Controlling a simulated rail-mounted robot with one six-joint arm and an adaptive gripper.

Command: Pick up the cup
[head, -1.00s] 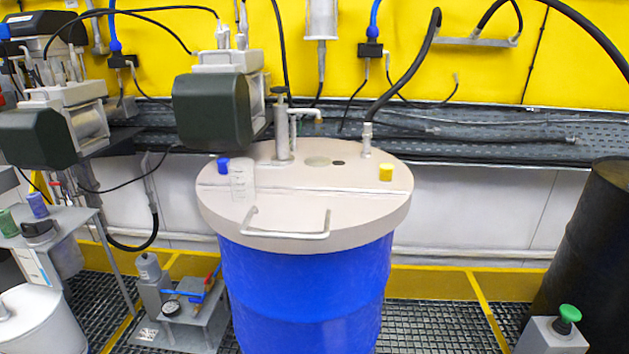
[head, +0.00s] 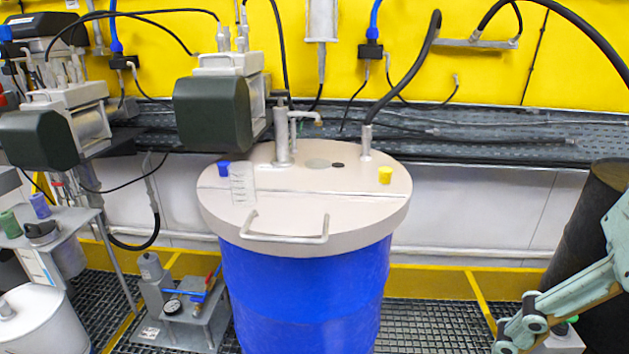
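A clear, see-through cup (head: 242,184) with faint markings on its side stands upright on the left part of the beige drum lid (head: 270,222). Part of my gripper (head: 545,318), pale grey-green links with dark joints, shows at the lower right edge, in front of the black drum. It is far to the right of the cup and apart from it. The rest of my gripper is cut off by the frame, so I cannot see whether it is open or shut.
A blue cap (head: 223,169) sits just left of the cup, and a yellow cap (head: 385,175) on the lid's right. A metal handle (head: 285,237) and upright pipes (head: 282,137) rise from the lid. A dark-green motor (head: 212,114) overhangs behind the cup. A black drum (head: 590,220) stands right.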

